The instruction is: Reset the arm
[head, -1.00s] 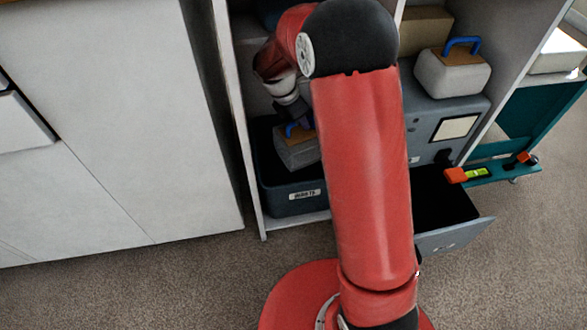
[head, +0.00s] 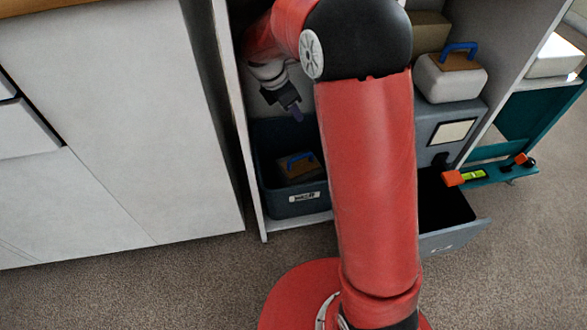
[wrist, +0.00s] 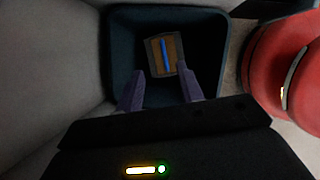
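My gripper (head: 296,112) is above a dark bin (head: 290,206) at the bottom of the cabinet. In the wrist view its two purple fingers (wrist: 161,92) stand apart with nothing between them. A box with a wooden top and a blue handle (head: 299,168) rests inside the bin, below the gripper and clear of it. The box also shows in the wrist view (wrist: 154,56), inside the dark bin (wrist: 122,40). The label on the bin's front is too blurred to read.
A similar pale box with a blue handle (head: 450,78) stands on a grey drawer unit (head: 465,112). Its lower drawer (head: 455,236) is pulled out. A teal cart (head: 540,120) holds an orange-ended level (head: 470,177). White cabinets (head: 130,120) stand at left.

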